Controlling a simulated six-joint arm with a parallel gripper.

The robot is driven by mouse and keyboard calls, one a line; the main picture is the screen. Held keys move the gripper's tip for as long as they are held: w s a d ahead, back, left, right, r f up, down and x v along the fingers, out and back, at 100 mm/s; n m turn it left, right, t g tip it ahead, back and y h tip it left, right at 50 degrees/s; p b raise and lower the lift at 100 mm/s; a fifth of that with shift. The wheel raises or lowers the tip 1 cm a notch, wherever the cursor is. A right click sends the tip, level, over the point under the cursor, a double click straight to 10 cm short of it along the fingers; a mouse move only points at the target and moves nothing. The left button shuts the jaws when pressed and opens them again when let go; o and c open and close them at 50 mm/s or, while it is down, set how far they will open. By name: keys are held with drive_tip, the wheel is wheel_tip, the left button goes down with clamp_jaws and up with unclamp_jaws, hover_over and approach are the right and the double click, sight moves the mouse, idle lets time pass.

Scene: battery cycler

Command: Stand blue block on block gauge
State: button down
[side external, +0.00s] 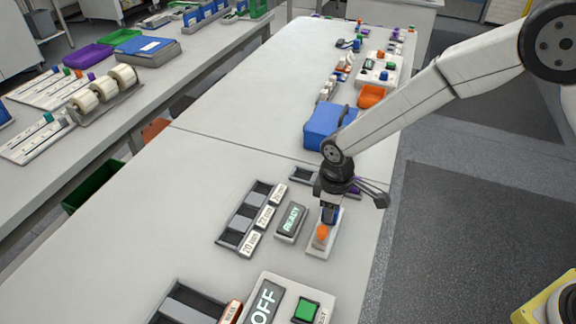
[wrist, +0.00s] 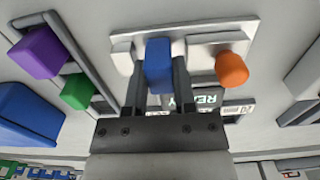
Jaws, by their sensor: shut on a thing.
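The blue block (wrist: 158,64) is between the two fingers of my gripper (wrist: 158,88), which is shut on it. In the side view the blue block (side external: 331,215) is small and partly covered by my gripper (side external: 329,203). The block gauge (side external: 316,248) is a pale plate with an orange knob (side external: 322,232) near its front end. In the wrist view the block is in line with the gap between the pale raised parts of the gauge (wrist: 195,30), left of the orange knob (wrist: 231,69). I cannot tell whether the block touches the gauge.
A READY display (side external: 291,221) and a slotted tray with size labels (side external: 242,218) stand left of the gauge. A purple block (wrist: 38,52) and a green block (wrist: 76,91) are at a grey rack. A blue bin (side external: 326,128) stands behind; a green button (side external: 306,310) is in front.

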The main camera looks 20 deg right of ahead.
drive_tip(key=shift+c, duration=1.8)
unclamp_jaws()
drive_tip(key=shift+r, duration=3.9)
drive_tip(key=s+d+r+m+t, duration=0.1)
drive_tip(key=s+d+m, duration=0.3)
drive_tip(key=d, duration=0.6)
drive_tip(key=s+d+r+m+t, duration=0.1)
drive_tip(key=s+d+m, duration=0.4)
drive_tip(key=s+d, duration=0.4)
drive_tip(key=shift+s+d+r+t, duration=0.2)
drive_tip(key=shift+s+d+t, duration=0.1)
drive_tip(key=shift+d, duration=0.25)
